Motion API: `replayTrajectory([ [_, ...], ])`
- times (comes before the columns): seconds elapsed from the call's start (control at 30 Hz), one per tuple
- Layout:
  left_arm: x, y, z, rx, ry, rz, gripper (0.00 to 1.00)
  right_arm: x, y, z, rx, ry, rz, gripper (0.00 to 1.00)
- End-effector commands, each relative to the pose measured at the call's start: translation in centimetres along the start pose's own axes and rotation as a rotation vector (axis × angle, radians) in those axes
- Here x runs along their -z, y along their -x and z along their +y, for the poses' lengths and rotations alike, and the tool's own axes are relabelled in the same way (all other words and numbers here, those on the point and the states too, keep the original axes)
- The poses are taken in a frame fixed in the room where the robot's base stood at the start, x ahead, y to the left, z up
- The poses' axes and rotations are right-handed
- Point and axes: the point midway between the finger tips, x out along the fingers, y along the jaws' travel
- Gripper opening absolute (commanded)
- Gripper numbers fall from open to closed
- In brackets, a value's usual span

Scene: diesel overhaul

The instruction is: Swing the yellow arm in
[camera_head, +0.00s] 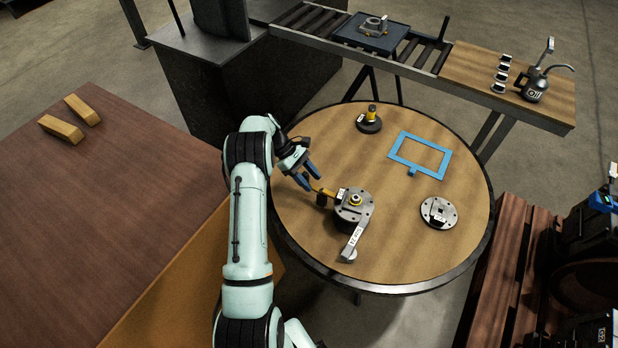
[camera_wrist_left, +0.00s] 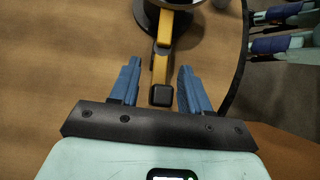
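The yellow arm (camera_head: 325,191) reaches left from a round grey fixture (camera_head: 355,207) on the round table. In the left wrist view the yellow arm (camera_wrist_left: 162,50) runs down to a black square end (camera_wrist_left: 161,95). My left gripper (camera_head: 309,177) is beside this outer end in the head view. In the left wrist view its blue fingers (camera_wrist_left: 158,85) are apart, one on each side of the black end, with gaps visible. Blue and teal parts (camera_wrist_left: 285,32) at the right of the wrist view may be my right gripper; its state is unclear.
A grey lever (camera_head: 352,243) extends from the fixture toward the table's front. A brown table (camera_head: 100,200) stands left.

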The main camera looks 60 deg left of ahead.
Motion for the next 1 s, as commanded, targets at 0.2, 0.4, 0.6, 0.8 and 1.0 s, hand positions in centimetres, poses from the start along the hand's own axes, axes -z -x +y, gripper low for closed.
replayTrajectory([
  [0.2, 0.1, 0.8, 0.0, 0.000, 0.002, 0.000, 0.47, 0.0, 0.0, 0.0, 0.000, 0.000, 0.000, 0.58],
  [0.4, 0.1, 4.7, 0.1, -0.003, 0.001, 0.003, 0.47, 0.1, 0.2, -0.1, 0.000, 0.000, 0.002, 0.58],
  [0.6, 0.0, 9.4, 0.1, -0.004, 0.000, 0.002, 0.47, 0.6, 1.0, -0.6, 0.003, 0.003, 0.008, 0.58],
  [0.8, -0.1, 12.3, 0.2, -0.002, 0.000, 0.000, 0.47, 1.2, 2.0, -1.1, 0.006, 0.006, 0.017, 0.58],
  [1.0, 0.0, 13.4, 0.0, 0.000, 0.000, 0.000, 0.47, 1.5, 2.3, -1.3, 0.007, 0.007, 0.020, 0.58],
])
